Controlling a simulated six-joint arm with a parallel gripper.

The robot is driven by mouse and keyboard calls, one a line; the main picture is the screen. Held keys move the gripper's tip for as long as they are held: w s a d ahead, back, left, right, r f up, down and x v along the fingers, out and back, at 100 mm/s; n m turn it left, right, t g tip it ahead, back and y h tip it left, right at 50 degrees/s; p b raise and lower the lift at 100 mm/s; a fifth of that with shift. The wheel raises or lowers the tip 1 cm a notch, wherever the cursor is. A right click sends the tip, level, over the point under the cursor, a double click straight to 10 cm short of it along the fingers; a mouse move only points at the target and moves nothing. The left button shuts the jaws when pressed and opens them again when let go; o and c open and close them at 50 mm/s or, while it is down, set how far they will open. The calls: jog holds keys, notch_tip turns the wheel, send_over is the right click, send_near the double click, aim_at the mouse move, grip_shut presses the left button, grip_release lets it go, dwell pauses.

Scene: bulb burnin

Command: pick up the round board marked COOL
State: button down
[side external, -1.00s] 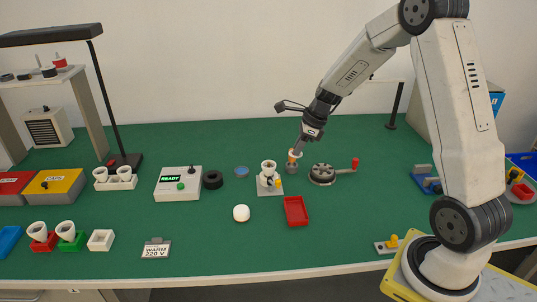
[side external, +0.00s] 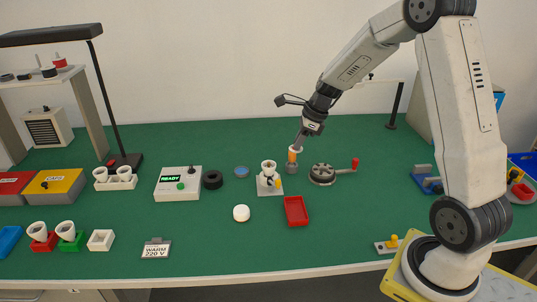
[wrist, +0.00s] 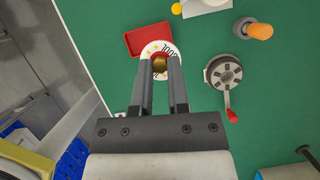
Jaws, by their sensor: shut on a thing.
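The round white board marked COOL (wrist: 150,49) shows in the wrist view, its lettering upside down, with a gold knob (wrist: 160,65) at its middle. My gripper (wrist: 160,72) has its two fingers shut on this knob. The board hangs above the green table and partly covers the red tray (wrist: 140,41) behind it. In the side view my gripper (side external: 299,142) points down in front of an orange peg, and the board itself is hard to make out there.
The orange peg (wrist: 259,31) stands in a grey base. The grey reel with a red-handled crank (wrist: 224,73) is right of the board in the wrist view. A lamp socket stand (side external: 269,178) and a white dome (side external: 241,213) are nearby. Green table is clear between them.

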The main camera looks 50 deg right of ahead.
jog(key=shift+r, duration=1.4)
